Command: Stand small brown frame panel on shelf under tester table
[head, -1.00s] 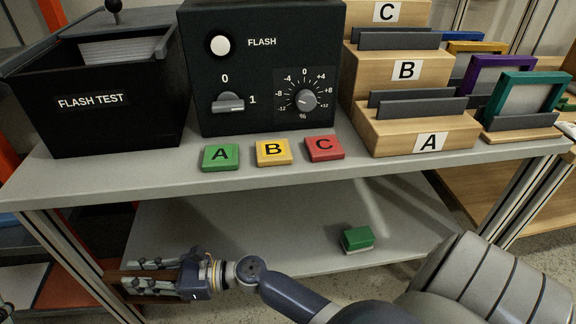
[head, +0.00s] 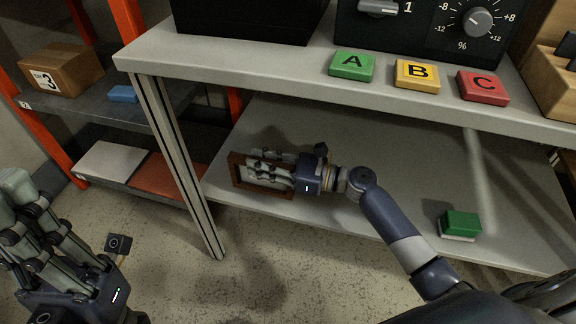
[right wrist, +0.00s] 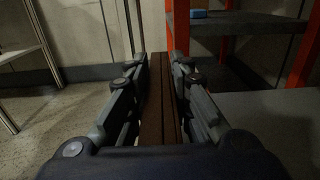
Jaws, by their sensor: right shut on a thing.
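The small brown frame panel (head: 236,171) is held by my right gripper (head: 270,170) at the left part of the shelf (head: 330,150) under the tester table (head: 230,52). In the right wrist view the brown panel (right wrist: 160,105) shows edge-on between the two fingers, which press on both sides. Whether its lower edge touches the shelf or hangs just before its front edge, I cannot tell. My left gripper (head: 35,225) is at the lower left, away from the table; its fingertips are partly cut off.
A green-and-white block (head: 459,225) lies on the right of the shelf. A table leg (head: 180,165) stands just left of the panel. An orange rack (head: 135,40) with a cardboard box (head: 63,70) is at left. The shelf's middle is clear.

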